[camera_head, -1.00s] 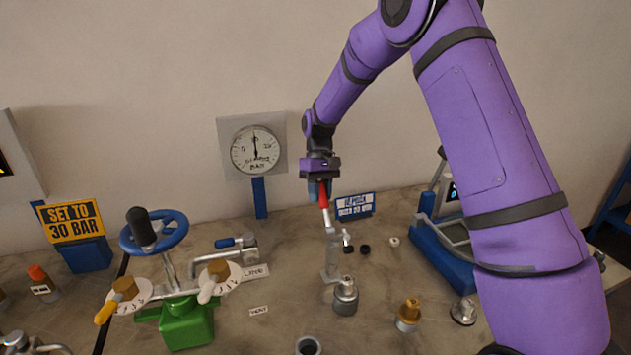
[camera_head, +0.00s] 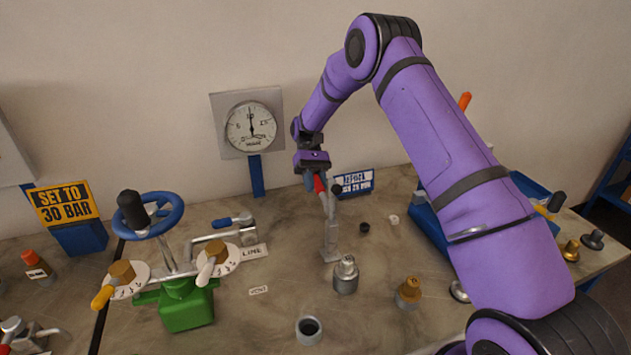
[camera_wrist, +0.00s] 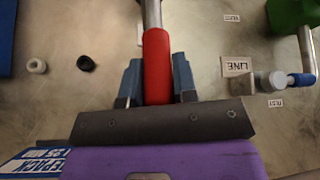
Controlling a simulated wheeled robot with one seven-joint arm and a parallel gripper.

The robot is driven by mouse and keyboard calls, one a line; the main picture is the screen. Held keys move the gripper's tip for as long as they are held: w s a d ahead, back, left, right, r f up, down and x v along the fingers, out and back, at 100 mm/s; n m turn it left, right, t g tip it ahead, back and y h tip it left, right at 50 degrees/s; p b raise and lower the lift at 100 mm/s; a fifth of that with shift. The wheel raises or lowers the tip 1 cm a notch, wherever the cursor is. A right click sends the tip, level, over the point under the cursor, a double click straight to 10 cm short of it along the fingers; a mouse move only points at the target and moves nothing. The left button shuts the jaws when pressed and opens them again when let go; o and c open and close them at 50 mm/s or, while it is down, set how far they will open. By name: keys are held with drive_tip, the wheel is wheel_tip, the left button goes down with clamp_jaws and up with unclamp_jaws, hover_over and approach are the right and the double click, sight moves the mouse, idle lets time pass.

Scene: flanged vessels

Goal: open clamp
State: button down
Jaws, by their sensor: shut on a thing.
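The clamp (camera_head: 330,235) is a grey metal toggle clamp standing on the table, with a red-gripped handle (camera_head: 319,184) at its top. In the head view the handle points up and leans slightly left. My gripper (camera_head: 315,178) is at the top of the clamp, shut on the red handle. The wrist view shows the red handle (camera_wrist: 157,60) between the two blue fingers of my gripper (camera_wrist: 158,85), with its metal lever running on away from the gripper. My gripper hides the handle's end.
A green valve body (camera_head: 186,308) with a blue handwheel and white dials stands at left. A gauge (camera_head: 250,126) is behind, its needle near the top. A silver fitting (camera_head: 345,275), a brass fitting (camera_head: 408,293) and an open cup (camera_head: 309,330) stand in front of the clamp.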

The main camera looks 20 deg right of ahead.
drive_tip(key=shift+f, duration=0.15)
drive_tip(key=c, duration=0.9)
unclamp_jaws()
drive_tip(key=v, duration=0.7)
drive_tip(key=shift+w, duration=0.2)
